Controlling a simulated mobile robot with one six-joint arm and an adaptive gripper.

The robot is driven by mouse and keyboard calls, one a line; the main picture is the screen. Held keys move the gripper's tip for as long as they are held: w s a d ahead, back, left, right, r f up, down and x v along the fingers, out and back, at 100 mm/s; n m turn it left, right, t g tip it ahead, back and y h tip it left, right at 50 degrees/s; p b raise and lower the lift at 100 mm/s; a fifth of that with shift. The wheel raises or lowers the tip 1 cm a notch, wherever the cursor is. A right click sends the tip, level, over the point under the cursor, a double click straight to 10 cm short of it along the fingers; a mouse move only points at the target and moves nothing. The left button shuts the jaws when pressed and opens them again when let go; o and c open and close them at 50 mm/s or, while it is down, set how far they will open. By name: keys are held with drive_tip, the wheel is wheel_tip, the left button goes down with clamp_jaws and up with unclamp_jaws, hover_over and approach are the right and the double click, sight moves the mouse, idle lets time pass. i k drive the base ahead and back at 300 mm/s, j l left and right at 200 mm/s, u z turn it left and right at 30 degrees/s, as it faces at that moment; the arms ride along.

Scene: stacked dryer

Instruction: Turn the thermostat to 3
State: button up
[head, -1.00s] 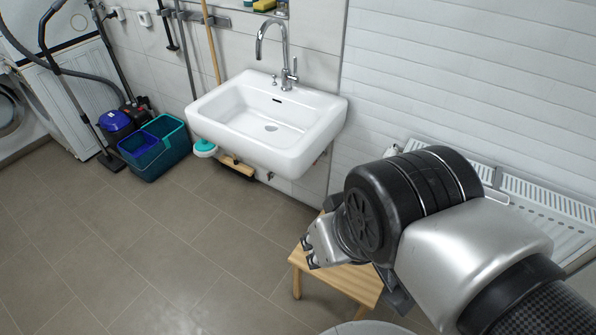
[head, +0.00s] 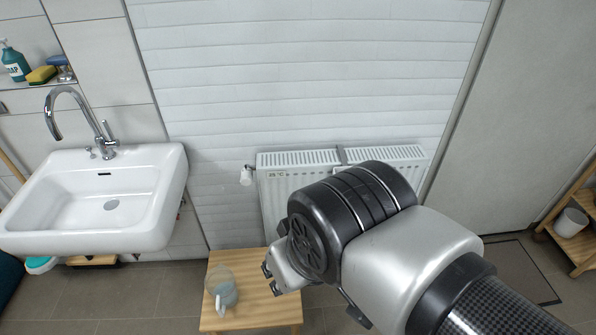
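A small white thermostat knob (head: 246,177) sits at the upper left corner of the white radiator (head: 290,180) on the wall. Its markings are too small to read. My gripper (head: 270,281) is in front of and below the knob, over the wooden stool, apart from the knob. Its fingers are partly seen from the side, and I cannot tell how far they are apart. My arm hides much of the radiator's front.
A wooden stool (head: 262,302) stands below the radiator with a glass jug (head: 221,290) on its left side. A white sink (head: 95,195) hangs on the wall at left. A wooden shelf (head: 580,225) stands at far right.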

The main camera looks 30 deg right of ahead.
sight(247, 174)
drive_tip(key=z, duration=0.3)
drive_tip(key=i+j+z, duration=0.15)
drive_tip(key=j+z, duration=0.2)
drive_tip(key=i+j+z, duration=0.1)
drive_tip(key=j+z, duration=0.6)
drive_tip(key=i+j, duration=0.05)
drive_tip(key=j, duration=0.1)
